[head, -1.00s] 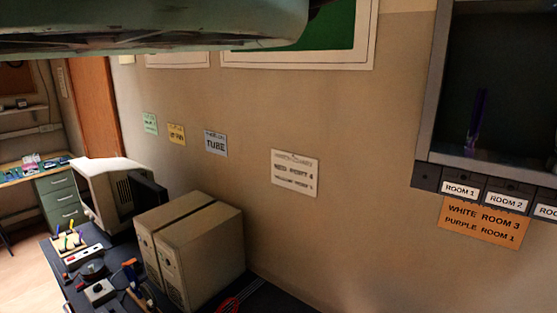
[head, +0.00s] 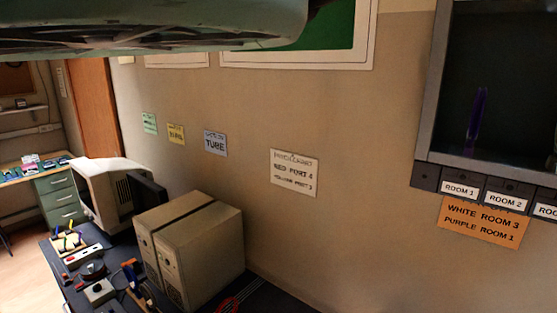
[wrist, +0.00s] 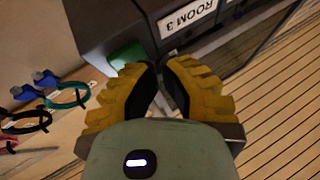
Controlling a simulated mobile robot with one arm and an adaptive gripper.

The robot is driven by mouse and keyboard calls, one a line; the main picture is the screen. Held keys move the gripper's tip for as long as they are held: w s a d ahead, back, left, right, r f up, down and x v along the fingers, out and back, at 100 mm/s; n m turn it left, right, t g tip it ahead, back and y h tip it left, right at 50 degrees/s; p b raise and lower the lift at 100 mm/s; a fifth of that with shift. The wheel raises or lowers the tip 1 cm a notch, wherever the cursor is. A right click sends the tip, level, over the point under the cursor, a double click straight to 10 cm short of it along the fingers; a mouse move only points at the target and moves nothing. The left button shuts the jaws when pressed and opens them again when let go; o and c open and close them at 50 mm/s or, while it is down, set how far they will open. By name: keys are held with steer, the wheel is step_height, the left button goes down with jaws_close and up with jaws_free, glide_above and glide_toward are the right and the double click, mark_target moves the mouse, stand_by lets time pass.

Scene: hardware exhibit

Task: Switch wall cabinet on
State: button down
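The wall cabinet (head: 432,95) is a grey frame with a dark interior at the right of the head view. A purple upright thing stands inside it. Its lower edge carries labels, ROOM 1 (head: 460,189) and ROOM 2 (head: 506,200); the right part is cut off. In the wrist view the dark cabinet edge with a ROOM 3 label (wrist: 188,18) is just beyond my gripper (wrist: 161,68). The yellow fingertips are together with nothing seen between them. A green piece (wrist: 127,57) shows beside the left fingertip, partly hidden; I cannot tell whether they touch.
An orange note (head: 482,221) hangs under the cabinet. Beige computer cases (head: 200,245) and a monitor (head: 100,190) stand on the dark bench at lower left.

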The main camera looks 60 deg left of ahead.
steer(key=shift+w+a, duration=0.1)
steer(key=shift+w, duration=0.05)
stand_by(0.3)
steer(key=shift+s+d+p, duration=0.2)
steer(key=shift+s+p, duration=0.15)
steer(key=shift+s, duration=0.25)
steer(key=s+d+p, duration=0.2)
steer(key=s+p, duration=0.1)
steer(key=s, duration=0.2)
steer(key=shift+s, duration=0.35)
